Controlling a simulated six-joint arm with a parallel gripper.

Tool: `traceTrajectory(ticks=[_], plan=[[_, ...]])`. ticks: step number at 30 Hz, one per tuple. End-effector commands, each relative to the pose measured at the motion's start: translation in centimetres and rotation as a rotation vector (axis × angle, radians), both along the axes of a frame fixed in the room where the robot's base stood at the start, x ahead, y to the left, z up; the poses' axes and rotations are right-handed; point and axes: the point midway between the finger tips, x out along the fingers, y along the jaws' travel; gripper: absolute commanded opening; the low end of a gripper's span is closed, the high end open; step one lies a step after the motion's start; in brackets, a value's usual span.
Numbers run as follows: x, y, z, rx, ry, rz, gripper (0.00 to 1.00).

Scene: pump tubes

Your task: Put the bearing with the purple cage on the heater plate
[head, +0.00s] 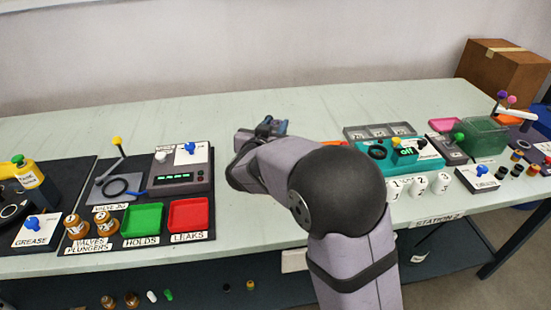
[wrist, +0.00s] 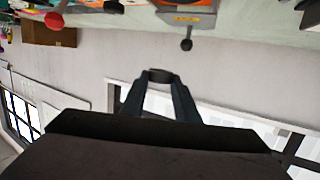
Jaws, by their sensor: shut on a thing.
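My gripper (wrist: 160,84) is shut on a small dark ring-shaped piece (wrist: 160,74), held between the fingertips in the wrist view. It looks like a bearing, but I cannot make out a purple cage on it. In the head view my gripper (head: 270,127) is raised above the back of the table, left of centre, and my arm hides most of what it holds. I cannot tell for sure which thing is the heater plate. A teal unit (head: 425,159) with a green "off" display and a dark ring on it stands right of my arm.
At left, a dark mat holds a grey unit with green lights (head: 182,177), a green tray (head: 142,219) and a red tray (head: 188,214). At right are a green bin (head: 482,137) and several small cylinders. The back left tabletop (head: 70,130) is clear.

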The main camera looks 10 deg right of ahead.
Motion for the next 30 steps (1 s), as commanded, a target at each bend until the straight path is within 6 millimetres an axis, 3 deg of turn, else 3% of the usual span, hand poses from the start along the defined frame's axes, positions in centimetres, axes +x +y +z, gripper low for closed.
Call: traceTrajectory(ticks=[10, 21, 30], plan=[[0.0, 0.4, -0.9, -0.001, -0.001, 0.039, 0.05], [0.0, 0.4, -6.0, 0.000, 0.001, 0.038, 0.05], [0.0, 0.4, -6.9, 0.000, -0.002, 0.038, 0.05]])
